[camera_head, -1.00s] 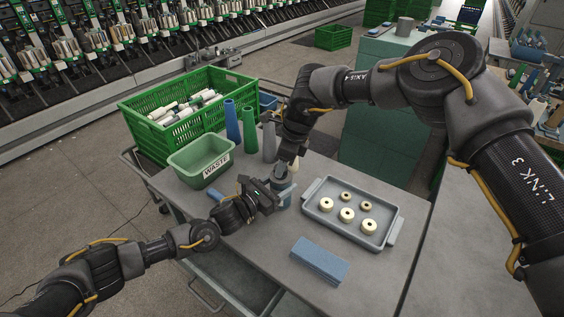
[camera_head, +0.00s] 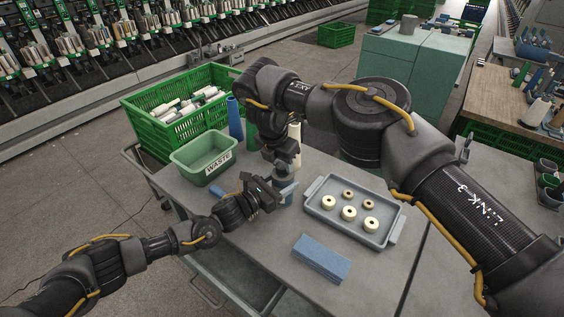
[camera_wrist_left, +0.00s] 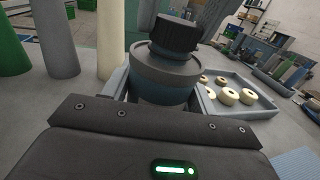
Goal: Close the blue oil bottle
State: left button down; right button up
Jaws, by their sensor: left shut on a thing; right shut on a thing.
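The blue oil bottle (camera_head: 286,197) stands upright at the middle of the table. In the left wrist view the bottle (camera_wrist_left: 165,75) shows its blue-grey shoulder, with a ribbed black cap (camera_wrist_left: 176,34) at its mouth. Whether the cap is fully seated cannot be told. My left gripper (camera_head: 283,189) comes in from the left and is shut around the bottle's body. My right gripper (camera_head: 287,165) points down from above and is shut on the cap; its fingertips are mostly hidden in the head view.
A green waste bin (camera_head: 190,158) and a green crate (camera_head: 150,125) are at left. Upright cones, including a blue one (camera_head: 235,118), stand behind the bottle.

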pick_arm(q)
jog(key=shift+s+d, duration=0.1)
jog(key=shift+d, duration=0.05)
pick_arm(e)
jog(key=shift+d, duration=0.1)
jog(key=o, duration=0.9)
jog(key=shift+o, duration=0.2)
jog(key=shift+r, duration=2.25)
jog(key=shift+c, duration=0.2)
